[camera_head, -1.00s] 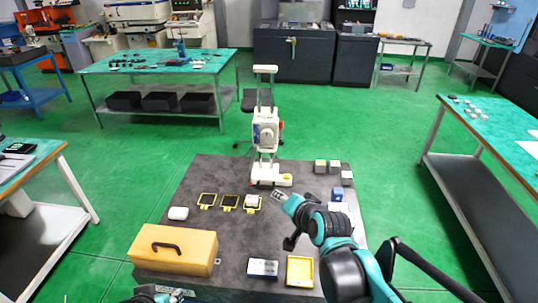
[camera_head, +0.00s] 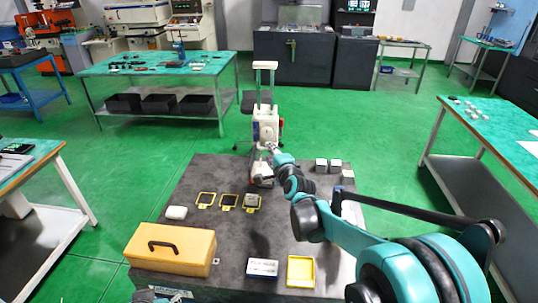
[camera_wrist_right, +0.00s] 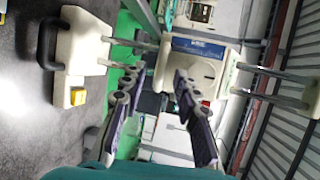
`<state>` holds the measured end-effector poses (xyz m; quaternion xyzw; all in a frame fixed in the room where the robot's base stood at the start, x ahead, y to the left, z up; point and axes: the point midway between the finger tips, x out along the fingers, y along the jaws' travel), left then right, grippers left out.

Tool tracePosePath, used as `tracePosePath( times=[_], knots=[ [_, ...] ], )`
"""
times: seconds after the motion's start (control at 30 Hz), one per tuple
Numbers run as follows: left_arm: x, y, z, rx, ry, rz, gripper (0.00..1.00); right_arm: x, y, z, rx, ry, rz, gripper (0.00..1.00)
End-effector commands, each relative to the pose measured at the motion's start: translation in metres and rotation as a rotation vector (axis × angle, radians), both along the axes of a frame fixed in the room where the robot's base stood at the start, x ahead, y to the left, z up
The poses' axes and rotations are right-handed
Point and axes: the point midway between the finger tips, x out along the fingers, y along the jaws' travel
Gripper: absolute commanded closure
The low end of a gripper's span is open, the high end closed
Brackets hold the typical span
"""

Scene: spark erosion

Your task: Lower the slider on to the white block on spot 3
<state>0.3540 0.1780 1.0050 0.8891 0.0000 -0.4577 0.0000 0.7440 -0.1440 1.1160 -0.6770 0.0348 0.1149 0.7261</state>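The white machine (camera_head: 265,172) stands at the back of the dark table, its slider (camera_head: 265,122) raised on metal columns. In the right wrist view the slider (camera_wrist_right: 200,68) shows a blue label and lies just beyond my fingers. My right gripper (camera_head: 268,148) is at the machine's front, below the slider; in the wrist view (camera_wrist_right: 160,75) its fingers are apart with nothing held between them. I cannot tell if a finger touches the slider. A pale block (camera_head: 250,200) sits on the rightmost yellow-framed pad (camera_head: 250,209). Spot numbers are not readable.
Two other framed pads (camera_head: 206,200) lie left of the block, and a white object (camera_head: 176,212) beyond them. A yellow toolbox (camera_head: 172,250), a labelled box (camera_head: 263,268) and a yellow tray (camera_head: 300,271) line the front.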

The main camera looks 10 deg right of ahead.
Motion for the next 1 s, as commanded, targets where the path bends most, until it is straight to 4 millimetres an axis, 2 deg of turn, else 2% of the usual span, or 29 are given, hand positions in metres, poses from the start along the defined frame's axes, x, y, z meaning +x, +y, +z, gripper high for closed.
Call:
tracePosePath(
  times=[0.1, 0.2, 0.47, 0.57, 0.6, 0.83, 1.0],
  knots=[
    [0.0, 0.0, -0.005, 0.0, 0.0, 0.0, 0.6, 0.013, 0.002, -0.004, 0.0, 0.0, 0.0, 0.69],
    [0.0, 0.0, -0.006, 0.0, 0.0, 0.0, 0.6, 0.018, 0.002, -0.004, -0.001, 0.0, 0.0, 0.69],
    [0.0, 0.0, -0.005, 0.0, 0.0, 0.0, 0.6, 0.019, 0.002, -0.004, -0.001, 0.0, 0.0, 0.69],
    [0.0, 0.0, -0.005, 0.0, 0.0, 0.0, 0.6, 0.019, 0.002, -0.004, -0.001, 0.0, 0.0, 0.96],
    [0.0, 0.0, -0.005, 0.0, 0.0, 0.0, 0.6, 0.018, 0.002, -0.004, -0.001, 0.0, 0.0, 1.0],
    [0.0, 0.0, -0.007, 0.0, 0.0, 0.0, 0.6, 0.018, 0.002, -0.006, -0.001, 0.001, 0.0, 1.0],
    [0.0, 0.0, -0.021, 0.0, 0.0, 0.0, 0.6, 0.019, 0.002, -0.031, -0.002, 0.001, 0.0, 1.0]
  ],
)
